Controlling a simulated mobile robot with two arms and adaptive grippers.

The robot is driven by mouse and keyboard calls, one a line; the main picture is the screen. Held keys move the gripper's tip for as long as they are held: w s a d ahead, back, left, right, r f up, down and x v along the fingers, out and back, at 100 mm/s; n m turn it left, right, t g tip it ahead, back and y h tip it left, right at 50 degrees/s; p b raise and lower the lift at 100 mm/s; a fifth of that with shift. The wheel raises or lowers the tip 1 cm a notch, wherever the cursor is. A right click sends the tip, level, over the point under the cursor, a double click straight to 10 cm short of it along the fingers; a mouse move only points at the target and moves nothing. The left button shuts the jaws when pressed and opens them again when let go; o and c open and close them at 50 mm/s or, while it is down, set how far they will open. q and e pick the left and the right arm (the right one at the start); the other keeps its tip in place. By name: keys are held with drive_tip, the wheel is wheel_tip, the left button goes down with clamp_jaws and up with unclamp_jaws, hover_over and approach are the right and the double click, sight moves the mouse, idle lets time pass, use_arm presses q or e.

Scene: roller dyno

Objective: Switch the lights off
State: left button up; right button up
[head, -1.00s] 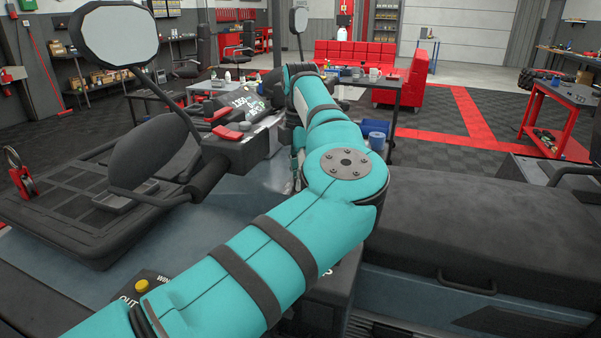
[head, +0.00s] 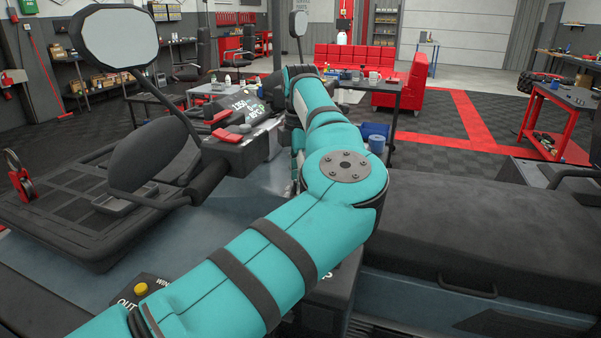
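My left gripper (head: 276,92) is only a small dark part at the arm's far end, beside the console's tilted display (head: 250,106). Its fingers are too hidden to tell open from shut. I cannot make out which control is the light switch. My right gripper is not in view.
A round-cornered mirror (head: 113,42) and a dark oval pad (head: 150,155) stand left of the arm. A panel with a yellow button (head: 141,289) is at the lower left. A dark padded surface (head: 480,220) lies to the right. A workbench and red sofa (head: 350,57) are behind.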

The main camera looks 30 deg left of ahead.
use_arm(q)
wheel_tip(320, 180, up, 12)
idle(0.6)
